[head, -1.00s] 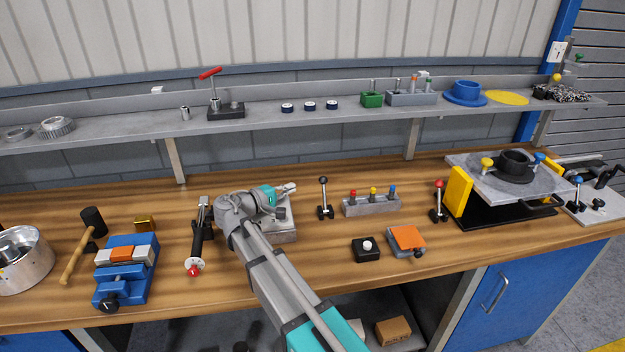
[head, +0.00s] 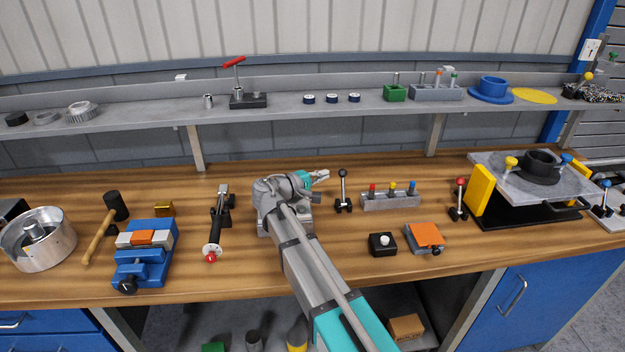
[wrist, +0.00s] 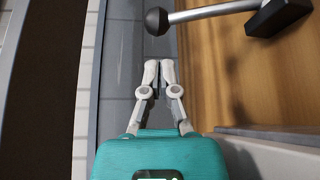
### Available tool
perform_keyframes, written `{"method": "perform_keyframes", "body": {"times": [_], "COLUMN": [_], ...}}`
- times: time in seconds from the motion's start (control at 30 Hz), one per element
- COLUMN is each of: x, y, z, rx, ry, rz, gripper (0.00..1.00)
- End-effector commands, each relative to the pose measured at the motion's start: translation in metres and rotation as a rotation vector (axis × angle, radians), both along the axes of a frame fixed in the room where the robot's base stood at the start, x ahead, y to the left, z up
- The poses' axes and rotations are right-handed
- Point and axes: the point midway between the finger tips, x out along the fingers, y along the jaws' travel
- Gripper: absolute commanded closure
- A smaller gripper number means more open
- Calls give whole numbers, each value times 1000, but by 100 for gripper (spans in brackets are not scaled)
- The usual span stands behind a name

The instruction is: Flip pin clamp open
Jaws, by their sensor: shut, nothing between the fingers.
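My gripper (head: 322,175) is shut and empty, just left of the black-ball lever (head: 343,190), which stands upright on a small black base. In the wrist view my gripper (wrist: 158,68) has its fingers together. The ball of this lever (wrist: 157,21) is beyond the fingertips, with a gap between them. A red-ball lever (head: 459,200) stands further right, and a blue-ball lever (head: 604,195) at the right edge. A clamp-like tool with a black handle and red tip (head: 215,235) lies left of my arm. I cannot tell which of these is the pin clamp.
A grey block with red, yellow and blue knobs (head: 390,202) is right of the black-ball lever. A black button box (head: 382,245) and an orange-topped block (head: 425,236) are nearer the front. A shelf (head: 285,114) runs behind. A blue vise (head: 143,268) is at left.

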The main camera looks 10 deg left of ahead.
Motion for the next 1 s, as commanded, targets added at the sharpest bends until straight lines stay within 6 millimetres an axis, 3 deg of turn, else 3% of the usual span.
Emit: {"method": "perform_keyframes", "body": {"times": [0.4, 1.0], "x": [30, 32], "y": [-29, -32], "z": [-4, -4], "rx": [0, 1], "ry": [0, -4], "rz": [1, 0], "gripper": [100, 100]}}
